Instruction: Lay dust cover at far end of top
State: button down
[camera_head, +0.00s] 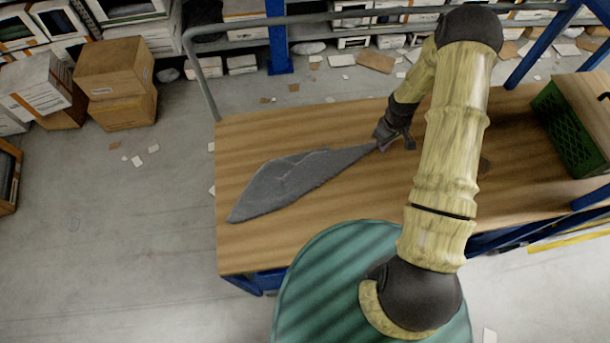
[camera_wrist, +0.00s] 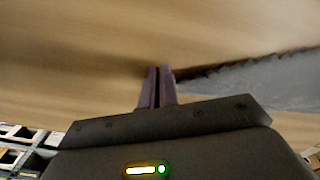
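The dust cover (camera_head: 290,180) is a grey cloth lying on the wooden top (camera_head: 250,140). It spreads wide at the left part of the top and narrows to a point at my gripper (camera_head: 383,139). In the wrist view, the fingers of my gripper (camera_wrist: 157,88) are closed together low over the wood. The grey dust cover (camera_wrist: 265,82) runs from beside the fingertips to the right edge of that view. My gripper appears shut on the cover's narrow corner; the pinched bit itself is hidden.
A green crate (camera_head: 566,132) stands at the right of the top. A grey rail (camera_head: 330,17) runs along the back. Cardboard boxes (camera_head: 115,83) stand on the floor at left. Bare wood lies around the cover.

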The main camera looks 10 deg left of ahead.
jog(key=c, duration=1.2)
grip_release()
jog(key=shift+w+d+r+p, duration=0.1)
jog(key=shift+d+r+p, duration=0.15)
jog(key=shift+r, duration=0.25)
jog(key=shift+w+d+r+p, duration=0.1)
jog(key=shift+r+p, duration=0.2)
jog(key=shift+r, duration=0.25)
jog(key=shift+w+d+r+p, duration=0.1)
jog(key=shift+d+r+p, duration=0.15)
jog(key=shift+r, duration=0.25)
notch_tip(320, 180, up, 7)
jog(key=w+d+p, duration=0.1)
jog(key=d+p, duration=0.1)
jog(key=p, duration=0.2)
jog(key=shift+d, duration=0.3)
jog(key=shift+w, duration=0.15)
